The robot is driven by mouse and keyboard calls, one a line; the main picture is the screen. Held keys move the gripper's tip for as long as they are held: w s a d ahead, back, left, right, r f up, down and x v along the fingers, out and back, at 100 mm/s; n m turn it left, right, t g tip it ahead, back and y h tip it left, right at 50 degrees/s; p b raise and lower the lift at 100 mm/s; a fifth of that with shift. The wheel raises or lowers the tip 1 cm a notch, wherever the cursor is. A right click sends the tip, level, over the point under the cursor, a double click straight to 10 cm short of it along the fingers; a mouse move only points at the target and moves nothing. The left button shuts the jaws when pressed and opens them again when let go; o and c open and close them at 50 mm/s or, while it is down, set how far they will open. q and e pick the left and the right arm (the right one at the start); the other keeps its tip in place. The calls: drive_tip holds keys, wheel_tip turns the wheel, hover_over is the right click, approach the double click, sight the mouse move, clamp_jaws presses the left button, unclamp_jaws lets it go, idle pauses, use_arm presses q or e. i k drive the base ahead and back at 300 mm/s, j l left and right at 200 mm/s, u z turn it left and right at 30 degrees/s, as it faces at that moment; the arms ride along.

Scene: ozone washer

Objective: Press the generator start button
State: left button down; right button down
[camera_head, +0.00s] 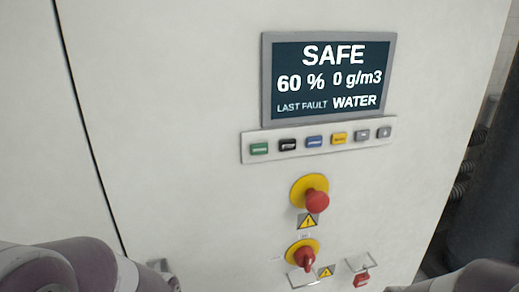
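The control panel's button strip (247,158) sits below the display on the pale cabinet front. At its left end is a green button (259,149). Beside it, to the right, are a black button (287,144), a blue button (314,141), a yellow button (339,138) and two grey buttons (362,136). The labels are too small to read surely, so I cannot tell from the text which one is start. Nothing touches the strip. Parts of my arms show at the lower left and lower right edges, but neither gripper is in view.
The display (347,60) reads SAFE, 60 %, 0 g/m3, LAST FAULT WATER. Below the strip are a red mushroom button (317,202), a red rotary switch (303,260) and a red part (361,280). Dark hoses (463,180) stand at right. The space before the strip is clear.

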sight(260, 148)
drive_tip(key=l+u, duration=0.15)
drive_tip(key=u, duration=0.3)
drive_tip(key=l+u, duration=0.15)
drive_tip(key=u, duration=0.25)
drive_tip(key=k+l+u, duration=0.1)
drive_tip(key=u, duration=0.35)
drive_tip(key=l+u, duration=0.1)
drive_tip(key=u, duration=0.3)
drive_tip(key=k, duration=0.05)
